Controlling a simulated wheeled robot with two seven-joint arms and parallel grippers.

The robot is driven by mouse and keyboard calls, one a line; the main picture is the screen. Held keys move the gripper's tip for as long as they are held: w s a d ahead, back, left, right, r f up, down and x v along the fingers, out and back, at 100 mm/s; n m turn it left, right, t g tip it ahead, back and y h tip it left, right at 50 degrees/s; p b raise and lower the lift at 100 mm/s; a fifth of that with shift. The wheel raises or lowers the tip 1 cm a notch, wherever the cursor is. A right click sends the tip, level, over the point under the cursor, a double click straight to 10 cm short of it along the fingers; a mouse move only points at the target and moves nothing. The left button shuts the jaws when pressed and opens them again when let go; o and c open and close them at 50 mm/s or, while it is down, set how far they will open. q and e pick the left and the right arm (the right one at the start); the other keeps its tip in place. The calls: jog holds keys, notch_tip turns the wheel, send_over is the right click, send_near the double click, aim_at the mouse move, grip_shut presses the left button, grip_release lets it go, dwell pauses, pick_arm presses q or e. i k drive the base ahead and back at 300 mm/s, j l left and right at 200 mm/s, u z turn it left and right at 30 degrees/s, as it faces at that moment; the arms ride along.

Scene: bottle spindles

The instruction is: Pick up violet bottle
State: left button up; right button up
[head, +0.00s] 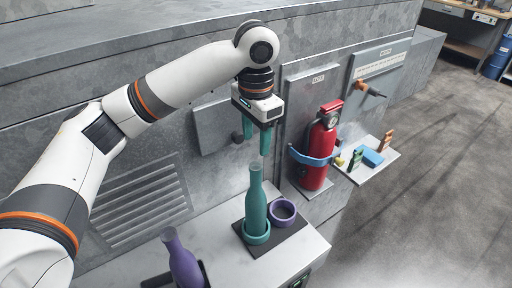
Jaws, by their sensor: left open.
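The violet bottle (182,262) stands at the bottom of the head view, tilted a little in the picture, with its lower part cut off by the frame edge. A teal bottle (256,203) stands upright in a teal ring (257,238) on a dark plate. Beside it is an empty violet ring (283,212). My left gripper (257,147) points down with its green fingers apart and nothing between them. It is above the teal bottle in the picture, and well up and to the right of the violet bottle. My right gripper is not in view.
The bottles stand on a pale ledge (310,244) against a grey metal wall with a vent (140,205). A red fire extinguisher (317,155) stands to the right, then a small shelf (384,165) with small items. Open floor lies on the right.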

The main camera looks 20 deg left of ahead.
aim_at(183, 266)
jog(key=k+l, duration=0.2)
jog(key=k, duration=0.3)
jog(key=k+l, duration=0.2)
jog(key=k, duration=0.25)
jog(key=k+l, duration=0.25)
jog(key=k, duration=0.25)
